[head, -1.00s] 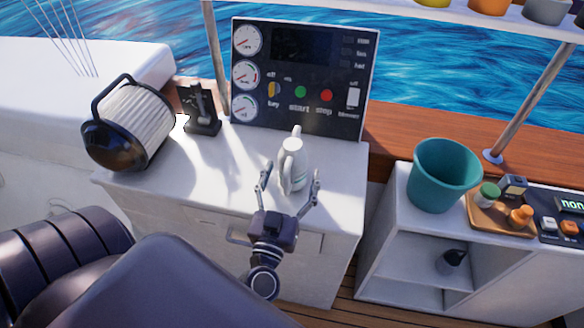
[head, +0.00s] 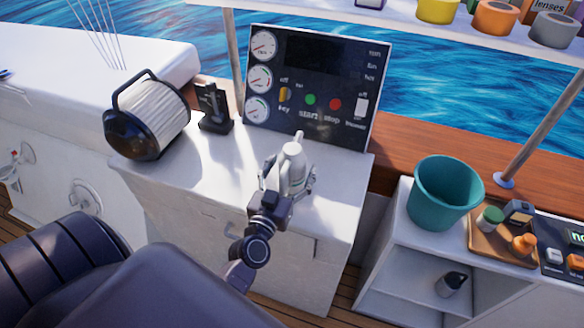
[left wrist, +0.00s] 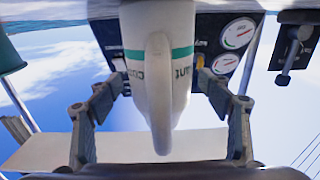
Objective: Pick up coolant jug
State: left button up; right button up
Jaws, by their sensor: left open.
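The coolant jug (head: 293,165) is white and stands upright on the white console top, in front of the instrument panel. In the left wrist view the jug (left wrist: 182,85) shows upside down, with a green band, part of its lettering and its handle facing the camera. My left gripper (head: 287,178) is at the near side of the jug, with a finger on either side. In the left wrist view the left gripper (left wrist: 162,100) is open, and gaps show between its fingers and the jug. My right gripper is not in view.
The instrument panel (head: 313,88) stands behind the jug. A throttle lever (head: 213,108) and a lantern-like cylinder (head: 147,115) stand to its left. A teal bucket (head: 445,192) and a wooden tray (head: 486,247) sit on the right cabinet. A dark seat (head: 150,290) is in front.

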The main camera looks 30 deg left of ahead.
pick_arm(q)
jog(key=shift+x, duration=0.95)
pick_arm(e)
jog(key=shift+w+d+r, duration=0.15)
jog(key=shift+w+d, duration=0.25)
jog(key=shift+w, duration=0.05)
pick_arm(q)
jog(key=shift+s, duration=0.1)
jog(key=c, duration=1.3)
grip_shut()
jog(key=shift+r, duration=0.1)
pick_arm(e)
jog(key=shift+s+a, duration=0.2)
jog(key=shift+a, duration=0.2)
